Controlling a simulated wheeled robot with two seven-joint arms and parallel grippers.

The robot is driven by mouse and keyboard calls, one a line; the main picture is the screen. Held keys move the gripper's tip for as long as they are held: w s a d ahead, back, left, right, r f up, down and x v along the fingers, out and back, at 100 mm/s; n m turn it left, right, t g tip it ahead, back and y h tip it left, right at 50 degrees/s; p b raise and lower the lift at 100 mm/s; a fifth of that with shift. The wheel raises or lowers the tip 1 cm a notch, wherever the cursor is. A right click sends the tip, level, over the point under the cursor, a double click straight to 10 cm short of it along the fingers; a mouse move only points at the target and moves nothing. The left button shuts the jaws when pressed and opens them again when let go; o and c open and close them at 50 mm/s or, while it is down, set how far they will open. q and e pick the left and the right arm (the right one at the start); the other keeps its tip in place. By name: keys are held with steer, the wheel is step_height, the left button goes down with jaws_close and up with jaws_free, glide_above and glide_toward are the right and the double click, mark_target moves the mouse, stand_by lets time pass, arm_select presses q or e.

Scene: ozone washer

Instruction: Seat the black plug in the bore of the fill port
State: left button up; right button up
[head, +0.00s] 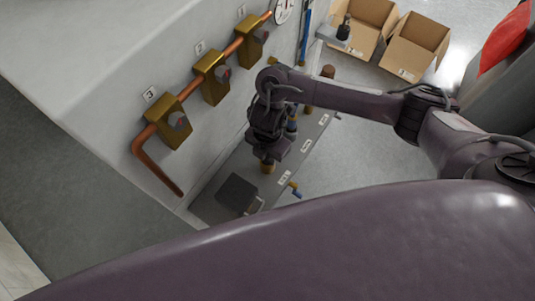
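My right gripper (268,155) points down over the narrow grey bench beside the wall. Its fingers are small and dark, so I cannot tell whether they are open or shut. A small brass-coloured piece (268,168) shows just below it; I cannot tell whether it is held or is the fill port. No black plug can be made out for certain, and no bore is visible. My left gripper is out of view.
Three brass blocks (169,127) sit on a copper pipe (157,164) along the wall. A dark box (237,191) lies at the bench's near end. A blue-and-brass fitting (295,188) is at its edge. Open cardboard boxes (414,50) stand behind on the floor.

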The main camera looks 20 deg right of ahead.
steer(key=o, duration=0.4)
steer(key=shift+r, duration=0.1)
steer(key=shift+r, duration=0.3)
step_height(320, 180, up, 10)
steer(key=p, duration=0.3)
steer(key=shift+p, duration=0.4)
steer(key=shift+r, duration=0.65)
